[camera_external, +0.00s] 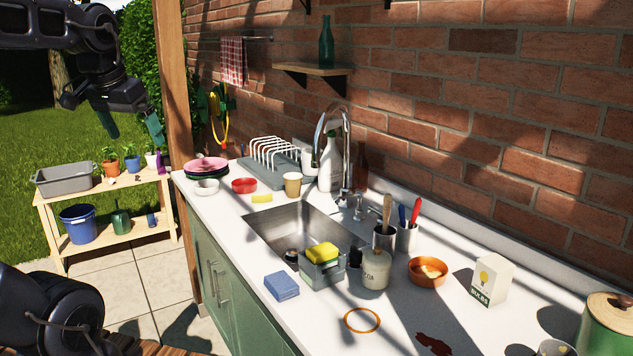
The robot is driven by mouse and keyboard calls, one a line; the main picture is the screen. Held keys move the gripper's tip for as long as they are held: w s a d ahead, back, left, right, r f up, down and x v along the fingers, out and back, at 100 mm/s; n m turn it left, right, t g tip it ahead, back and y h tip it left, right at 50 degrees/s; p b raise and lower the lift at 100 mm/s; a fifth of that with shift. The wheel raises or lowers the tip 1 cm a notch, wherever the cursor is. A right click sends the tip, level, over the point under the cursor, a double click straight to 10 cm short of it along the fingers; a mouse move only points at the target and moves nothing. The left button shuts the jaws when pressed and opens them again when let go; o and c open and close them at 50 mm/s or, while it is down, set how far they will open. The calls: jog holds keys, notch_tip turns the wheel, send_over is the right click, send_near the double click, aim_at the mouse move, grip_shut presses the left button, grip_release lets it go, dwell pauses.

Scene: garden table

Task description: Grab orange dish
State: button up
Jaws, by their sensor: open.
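The orange dish (416,277) is a round bowl on the white counter, right of the sink and the lidded jar. A pale yellowish piece (430,271) lies inside it. My gripper (131,128) is at the upper left, with its two teal fingers apart and nothing between them. It is far from the dish, in front of the grass and above the wooden shelf.
The jar (375,270), utensil cups (384,238) and bulb box (490,281) stand around the dish. A sponge caddy (322,273) is farther left. A brick wall (500,150) rises behind the counter.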

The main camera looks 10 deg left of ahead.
jog(key=w+d+r+m+g, duration=0.1)
jog(key=w+d+r+m, duration=0.45)
jog(key=w+d, duration=0.55)
jog(key=m+g, duration=0.3)
jog(key=m, duration=1)
send_over(427, 275)
notch_tip(427, 275, down, 8)
notch_tip(427, 275, down, 34)
jog(key=shift+s+r, duration=0.1)
jog(key=c, duration=0.8)
